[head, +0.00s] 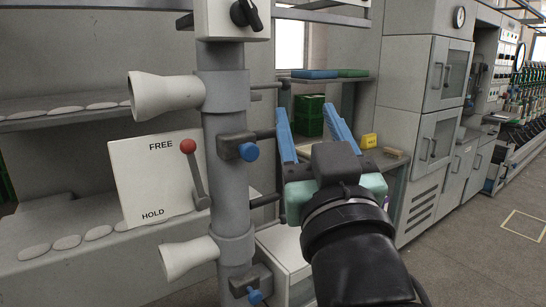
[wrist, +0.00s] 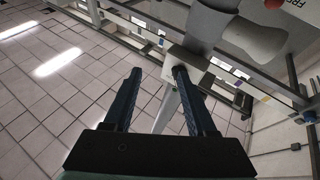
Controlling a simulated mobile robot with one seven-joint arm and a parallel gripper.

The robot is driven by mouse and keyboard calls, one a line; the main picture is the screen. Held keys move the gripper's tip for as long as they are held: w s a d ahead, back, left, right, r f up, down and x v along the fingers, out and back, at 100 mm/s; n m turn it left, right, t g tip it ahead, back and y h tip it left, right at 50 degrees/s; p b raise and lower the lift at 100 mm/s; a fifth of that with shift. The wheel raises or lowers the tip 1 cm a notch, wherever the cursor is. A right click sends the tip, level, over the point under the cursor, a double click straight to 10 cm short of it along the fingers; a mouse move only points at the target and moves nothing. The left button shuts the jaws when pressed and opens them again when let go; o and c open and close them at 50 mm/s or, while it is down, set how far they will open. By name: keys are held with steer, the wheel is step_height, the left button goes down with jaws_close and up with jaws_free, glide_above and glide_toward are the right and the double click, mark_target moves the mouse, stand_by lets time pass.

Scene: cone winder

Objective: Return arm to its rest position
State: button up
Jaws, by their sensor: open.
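My gripper (head: 312,125) shows in the head view right of the grey post, with its two blue fingers apart and pointing up and away. Nothing is between the fingers. My black wrist and arm reach up from the bottom of the head view.
The grey post (head: 226,150) carries cream cones (head: 165,93) and a red-knobbed lever (head: 192,165) beside a FREE/HOLD plate (head: 150,190). Grey cabinets (head: 420,130) stand right; the floor at far right is clear.

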steer(key=s+a+r+m+t+h+p, duration=0.1)
steer(key=s+a+r+t, duration=0.15)
steer(key=s+r, duration=0.35)
steer(key=s+a+r+m+t+h, duration=0.1)
steer(key=s+a+r+t, duration=0.15)
steer(key=s+r, duration=0.4)
step_height(320, 180, up, 15)
steer(key=p, duration=1.6)
steer(key=shift+w+d, duration=0.25)
steer(key=shift+d, duration=0.2)
steer(key=shift+f, duration=0.25)
